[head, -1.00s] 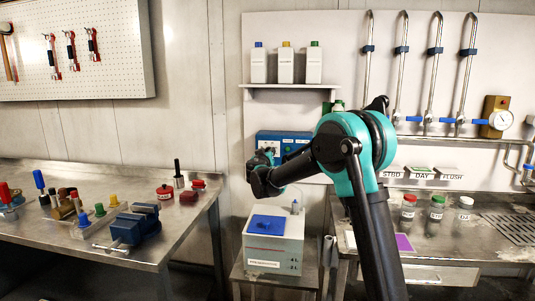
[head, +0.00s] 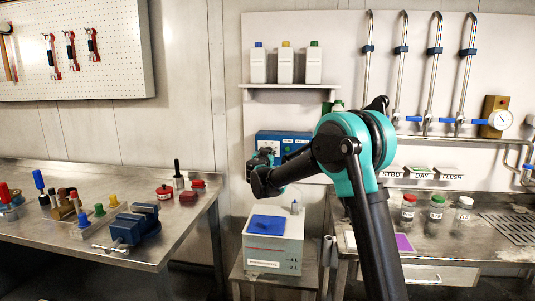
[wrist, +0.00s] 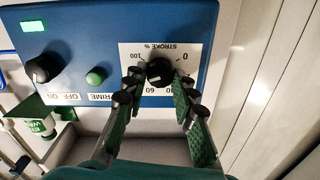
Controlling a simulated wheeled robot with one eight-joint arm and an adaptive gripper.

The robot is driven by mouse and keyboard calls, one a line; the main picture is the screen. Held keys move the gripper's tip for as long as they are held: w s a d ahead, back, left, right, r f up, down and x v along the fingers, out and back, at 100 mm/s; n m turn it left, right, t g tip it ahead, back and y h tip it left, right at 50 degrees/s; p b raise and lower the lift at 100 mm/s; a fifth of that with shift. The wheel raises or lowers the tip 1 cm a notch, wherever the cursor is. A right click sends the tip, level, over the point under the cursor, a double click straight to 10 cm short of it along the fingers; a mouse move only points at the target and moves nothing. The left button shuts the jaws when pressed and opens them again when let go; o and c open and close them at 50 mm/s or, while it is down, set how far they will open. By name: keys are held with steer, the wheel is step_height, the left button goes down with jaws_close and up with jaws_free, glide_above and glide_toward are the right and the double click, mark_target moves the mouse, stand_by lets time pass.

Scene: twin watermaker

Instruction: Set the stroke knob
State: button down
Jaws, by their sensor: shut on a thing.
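The stroke knob (wrist: 160,71) is a black round knob on a white scale plate marked STROKE % on the blue control panel (wrist: 75,15). The plate appears upside down in the wrist view, and the knob's exact setting is too small to read. My gripper (wrist: 157,78) is shut on the knob, with a green-padded finger on each side of it. The fingers cover part of the scale. In the head view, the blue panel (head: 290,137) is on the wall, partly hidden by my arm, and my gripper (head: 264,157) is in front of it.
Left of the knob in the wrist view are a green button (wrist: 96,76), an OFF/ON knob (wrist: 42,69) and a lit green indicator (wrist: 33,27). A grey box with a blue top (head: 273,240) stands below the panel. Bottles line a shelf (head: 288,86) above it.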

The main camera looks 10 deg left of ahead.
steer(key=c, duration=1.2)
jaws_free()
steer(key=s, duration=1.2)
steer(key=shift+a, duration=0.25)
